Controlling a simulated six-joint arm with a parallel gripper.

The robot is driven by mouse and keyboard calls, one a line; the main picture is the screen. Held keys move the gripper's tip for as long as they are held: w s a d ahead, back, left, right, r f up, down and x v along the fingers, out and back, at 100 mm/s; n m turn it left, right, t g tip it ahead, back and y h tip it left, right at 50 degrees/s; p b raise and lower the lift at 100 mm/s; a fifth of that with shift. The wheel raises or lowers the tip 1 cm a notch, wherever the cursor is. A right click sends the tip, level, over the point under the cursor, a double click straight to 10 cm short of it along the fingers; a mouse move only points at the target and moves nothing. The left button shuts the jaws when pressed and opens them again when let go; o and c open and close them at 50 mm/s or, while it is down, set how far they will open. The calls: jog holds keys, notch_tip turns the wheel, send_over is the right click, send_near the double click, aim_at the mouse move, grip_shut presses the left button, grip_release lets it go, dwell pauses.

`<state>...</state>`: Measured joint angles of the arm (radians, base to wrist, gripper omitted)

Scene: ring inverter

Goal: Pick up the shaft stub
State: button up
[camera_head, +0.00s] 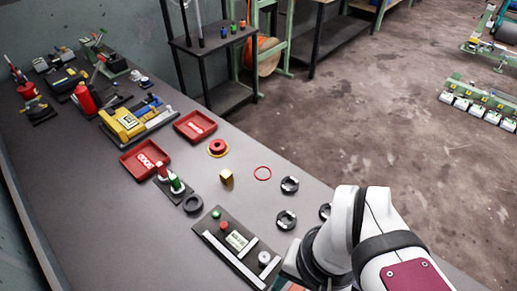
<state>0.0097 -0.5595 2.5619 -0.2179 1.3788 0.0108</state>
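I cannot tell for sure which piece is the shaft stub. A small brass-coloured upright piece (226,178) stands alone near the middle of the grey bench (95,190). A short silver round piece (264,259) sits at the near end of a dark board (212,229). My white arm reaches in at the lower right, over the bench's near right part. My gripper's fingers do not show; they are hidden behind the arm or below the picture's edge. The brass piece stands clear of the arm, up and left of it.
Red trays (128,163) and a yellow device (125,124) stand farther back. Bare bench lies along the left.

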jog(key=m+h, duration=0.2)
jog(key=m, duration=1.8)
send_over(264, 257)
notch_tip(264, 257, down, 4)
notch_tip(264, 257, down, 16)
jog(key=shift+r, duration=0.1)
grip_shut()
